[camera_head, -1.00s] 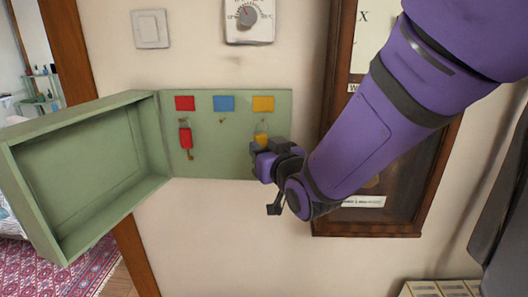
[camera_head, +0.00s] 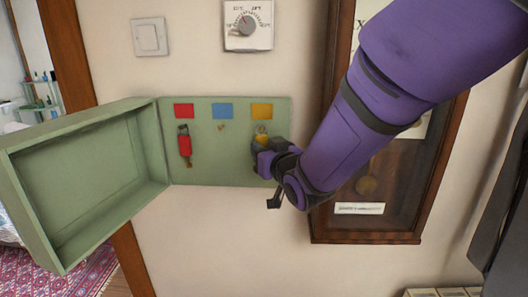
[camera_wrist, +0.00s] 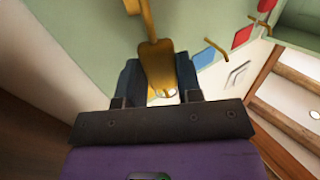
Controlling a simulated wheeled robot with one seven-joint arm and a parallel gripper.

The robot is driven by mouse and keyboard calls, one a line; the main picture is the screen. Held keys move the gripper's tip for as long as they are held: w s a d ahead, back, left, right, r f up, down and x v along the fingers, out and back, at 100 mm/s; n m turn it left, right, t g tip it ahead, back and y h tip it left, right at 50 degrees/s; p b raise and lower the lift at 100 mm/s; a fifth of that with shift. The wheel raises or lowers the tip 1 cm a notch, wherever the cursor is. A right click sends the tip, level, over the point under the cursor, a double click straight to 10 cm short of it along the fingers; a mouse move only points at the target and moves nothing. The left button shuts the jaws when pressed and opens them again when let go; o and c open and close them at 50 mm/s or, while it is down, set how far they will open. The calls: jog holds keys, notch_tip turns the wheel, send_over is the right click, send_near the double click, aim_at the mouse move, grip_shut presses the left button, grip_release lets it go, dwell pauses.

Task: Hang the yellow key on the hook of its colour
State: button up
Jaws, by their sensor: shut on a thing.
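The yellow key (camera_head: 262,138) is upright just below the yellow label (camera_head: 262,111) on the green back panel. My gripper (camera_head: 267,149) is shut on the key's yellow part, which also shows between the fingers in the wrist view (camera_wrist: 155,62). The key's ring is close to the hook under the yellow label. I cannot tell whether it is around that hook or only in front of it. The red key (camera_head: 185,146) hangs under the red label (camera_head: 184,111). The blue label (camera_head: 222,111) has a bare hook (camera_head: 221,127) beneath it.
The green box door (camera_head: 90,185) stands swung open to the left. A dark wooden clock case (camera_head: 328,200) is right of the panel, behind my arm. A thermostat (camera_head: 248,25) and a light switch (camera_head: 150,37) are above. The wall below the panel is clear.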

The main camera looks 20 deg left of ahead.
jog(key=shift+w+a+f, duration=0.1)
jog(key=shift+w+f, duration=0.15)
jog(key=shift+w, duration=0.2)
jog(key=shift+w+a+f, duration=0.1)
jog(key=shift+w+f, duration=0.1)
jog(key=shift+w, duration=0.25)
jog(key=o, duration=1)
jog(key=shift+s+d, duration=0.1)
